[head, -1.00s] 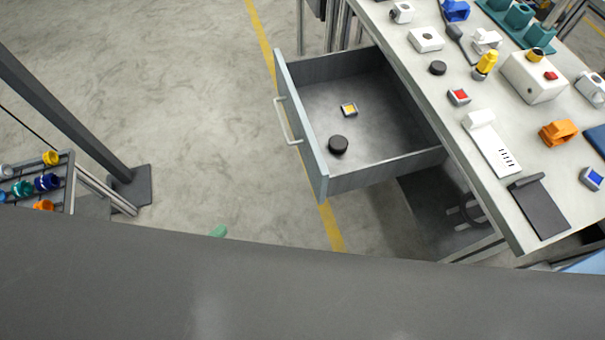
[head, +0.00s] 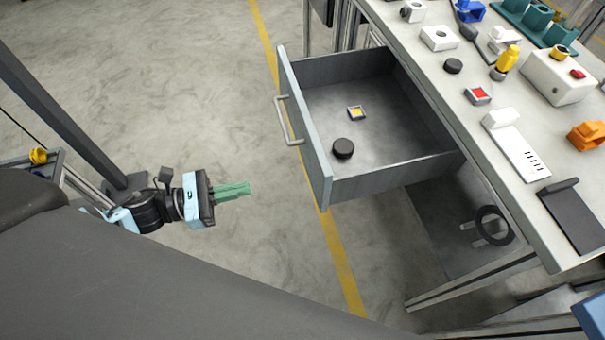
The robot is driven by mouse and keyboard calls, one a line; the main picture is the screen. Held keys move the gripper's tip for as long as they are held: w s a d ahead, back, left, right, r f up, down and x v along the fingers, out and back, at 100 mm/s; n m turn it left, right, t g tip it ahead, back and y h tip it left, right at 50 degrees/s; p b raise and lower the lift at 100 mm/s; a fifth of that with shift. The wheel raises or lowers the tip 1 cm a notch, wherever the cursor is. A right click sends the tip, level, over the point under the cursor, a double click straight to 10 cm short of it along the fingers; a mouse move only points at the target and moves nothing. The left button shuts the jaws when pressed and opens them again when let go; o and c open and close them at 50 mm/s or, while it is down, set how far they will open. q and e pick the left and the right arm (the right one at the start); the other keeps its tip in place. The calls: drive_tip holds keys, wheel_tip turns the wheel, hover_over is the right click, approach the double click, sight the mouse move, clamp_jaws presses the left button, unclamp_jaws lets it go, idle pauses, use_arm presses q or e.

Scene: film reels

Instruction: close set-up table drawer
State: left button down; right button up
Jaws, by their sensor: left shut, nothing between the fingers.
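The set-up table drawer (head: 395,176) stands pulled out from the left side of the set-up table (head: 478,125). Its light front panel (head: 308,130) faces left and carries a bar handle (head: 288,120). Inside lie a round black puck (head: 343,148) and a small yellow-centred block (head: 356,113). My left gripper (head: 248,187) is shut and empty, its green fingers pointing right toward the drawer front. It is to the left of the panel's near end, apart from it. My right gripper is out of view.
The table top holds a red-topped block (head: 478,95), a white switch box (head: 547,79), an orange part (head: 588,135) and a black stand (head: 573,214). A rack with a yellow cup (head: 38,156) and a dark post (head: 65,110) stand at left. Floor between gripper and drawer is clear.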

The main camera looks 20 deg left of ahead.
use_arm(q)
drive_tip(key=p, duration=0.1)
approach(315, 172)
drive_tip(key=x, duration=0.5)
drive_tip(key=shift+w+d, duration=0.15)
drive_tip(key=shift+d, duration=0.05)
drive_tip(key=shift+w+d+f, duration=0.1)
drive_tip(key=shift+w+d, duration=0.25)
drive_tip(key=shift+d, duration=0.25)
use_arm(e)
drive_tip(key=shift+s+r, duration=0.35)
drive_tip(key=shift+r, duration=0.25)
use_arm(q)
drive_tip(key=b+x, duration=0.9)
drive_tip(key=x, duration=1.8)
drive_tip(key=shift+w+d+f+b, duration=0.15)
drive_tip(key=shift+w+f+b, duration=0.05)
drive_tip(key=shift+b, duration=0.15)
drive_tip(key=shift+w+d+r, duration=0.15)
drive_tip(key=shift+w+d, duration=0.1)
drive_tip(key=shift+d, duration=0.1)
drive_tip(key=shift+r, duration=0.2)
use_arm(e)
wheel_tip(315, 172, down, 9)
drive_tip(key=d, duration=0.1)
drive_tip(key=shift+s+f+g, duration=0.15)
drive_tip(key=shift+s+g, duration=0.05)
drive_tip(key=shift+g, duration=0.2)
